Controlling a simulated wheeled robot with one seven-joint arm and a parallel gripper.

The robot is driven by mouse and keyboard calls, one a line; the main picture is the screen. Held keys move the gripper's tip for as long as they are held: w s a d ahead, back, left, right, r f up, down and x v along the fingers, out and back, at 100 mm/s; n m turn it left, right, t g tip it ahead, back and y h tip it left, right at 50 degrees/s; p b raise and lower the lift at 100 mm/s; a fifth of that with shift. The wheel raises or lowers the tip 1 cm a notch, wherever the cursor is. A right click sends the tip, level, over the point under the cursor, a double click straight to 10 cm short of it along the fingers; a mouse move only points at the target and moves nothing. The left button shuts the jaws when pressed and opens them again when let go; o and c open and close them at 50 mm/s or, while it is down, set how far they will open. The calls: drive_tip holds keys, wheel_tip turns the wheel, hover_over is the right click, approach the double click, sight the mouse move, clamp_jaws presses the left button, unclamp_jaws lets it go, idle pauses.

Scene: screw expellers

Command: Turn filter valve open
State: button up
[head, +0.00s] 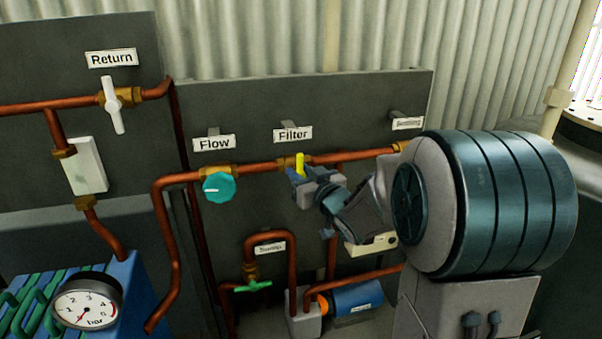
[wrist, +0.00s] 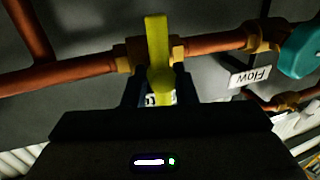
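The filter valve's yellow lever (head: 300,164) sits on a brass fitting in the copper pipe, below the "Filter" label (head: 293,134). The lever stands across the pipe, upright in the head view. In the wrist view, which is upside down, the yellow lever (wrist: 158,50) crosses the fitting and its near end lies between my fingers. My gripper (wrist: 159,92) is open around that end, with a gap visible beside the lever. In the head view my gripper (head: 312,184) is at the valve and partly hides it.
A teal flow knob (head: 218,187) sits on the same pipe left of the valve. A white return valve (head: 114,104) is at upper left. A pressure gauge (head: 87,303) stands at lower left. A green-handled valve (head: 253,286) and a blue cylinder (head: 357,297) are below.

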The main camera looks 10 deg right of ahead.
clamp_jaws()
drive_tip(key=shift+n+b, duration=0.3)
drive_tip(key=shift+a+f+n+g+b, duration=0.15)
drive_tip(key=shift+n+g+b, duration=0.25)
drive_tip(key=shift+n+b, duration=0.75)
drive_tip(key=n+h+b, duration=0.1)
drive_tip(key=n+b, duration=0.1)
drive_tip(key=n, duration=0.2)
drive_tip(key=shift+g+b, duration=0.3)
drive_tip(key=n+h+b, duration=0.1)
drive_tip(key=n, duration=0.1)
drive_tip(key=n+b, duration=0.2)
drive_tip(key=shift+a+f+n+g+h, duration=0.15)
drive_tip(key=shift+a+n+g+h, duration=0.1)
drive_tip(key=shift+g+h, duration=0.15)
drive_tip(key=n+h+b, duration=0.1)
drive_tip(key=n+b, duration=0.2)
drive_tip(key=shift+n+h+b, duration=0.3)
drive_tip(key=shift+b, duration=0.05)
